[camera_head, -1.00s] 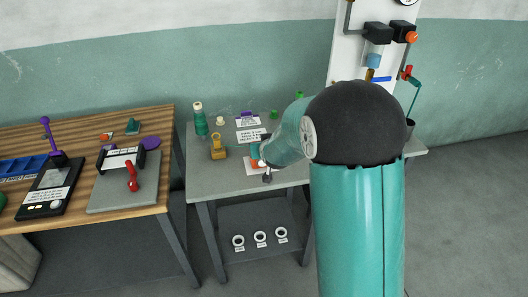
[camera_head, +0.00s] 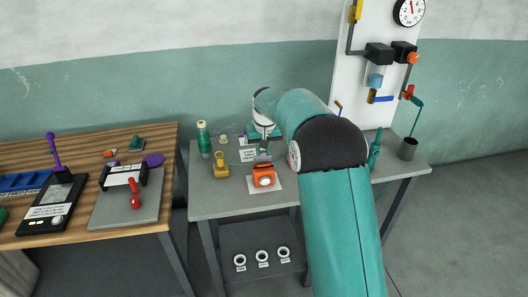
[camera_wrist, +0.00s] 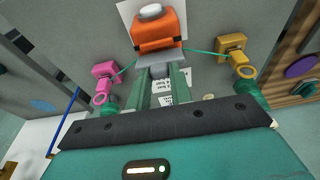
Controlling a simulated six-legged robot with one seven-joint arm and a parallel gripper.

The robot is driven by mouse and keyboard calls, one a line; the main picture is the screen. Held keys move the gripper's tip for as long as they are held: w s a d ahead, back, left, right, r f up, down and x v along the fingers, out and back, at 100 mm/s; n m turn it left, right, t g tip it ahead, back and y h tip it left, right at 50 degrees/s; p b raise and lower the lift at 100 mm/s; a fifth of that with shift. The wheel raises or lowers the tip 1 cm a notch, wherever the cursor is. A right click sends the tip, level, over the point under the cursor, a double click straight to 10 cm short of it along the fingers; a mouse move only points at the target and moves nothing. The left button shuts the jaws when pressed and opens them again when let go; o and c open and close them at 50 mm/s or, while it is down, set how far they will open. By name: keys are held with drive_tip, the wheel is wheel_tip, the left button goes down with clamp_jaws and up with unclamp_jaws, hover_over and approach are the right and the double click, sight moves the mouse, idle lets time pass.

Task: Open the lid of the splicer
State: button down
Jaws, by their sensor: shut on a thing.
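The splicer (camera_head: 264,178) is a small orange block with a pale round part on its front, on a white sheet on the grey table. It also shows in the wrist view (camera_wrist: 159,28). Its grey lid plate (camera_wrist: 150,60) reaches from the orange body's far side towards my fingers; in the head view it looks tipped up and back. My gripper (camera_wrist: 161,76) is behind the splicer, its green fingers shut on the grey lid part. My arm hides some of the table in the head view. The lid's exact angle is hard to tell.
A thin green cord runs past the splicer between a yellow clamp (camera_wrist: 235,48) and a pink clamp (camera_wrist: 104,72). A green bottle (camera_head: 203,140) stands at the table's back left. A wooden bench (camera_head: 90,150) is left; a white panel (camera_head: 365,70) stands behind right.

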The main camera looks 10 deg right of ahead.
drive_tip(key=shift+f+g, duration=0.25)
drive_tip(key=shift+g, duration=0.15)
drive_tip(key=c, duration=1.2)
unclamp_jaws()
drive_tip(key=shift+w, duration=0.1)
drive_tip(key=shift+c, duration=0.2)
drive_tip(key=shift+r, duration=0.15)
wheel_tip(320, 180, up, 14)
drive_tip(key=s, duration=0.2)
drive_tip(key=shift+s+f, duration=0.15)
drive_tip(key=shift+f, duration=0.05)
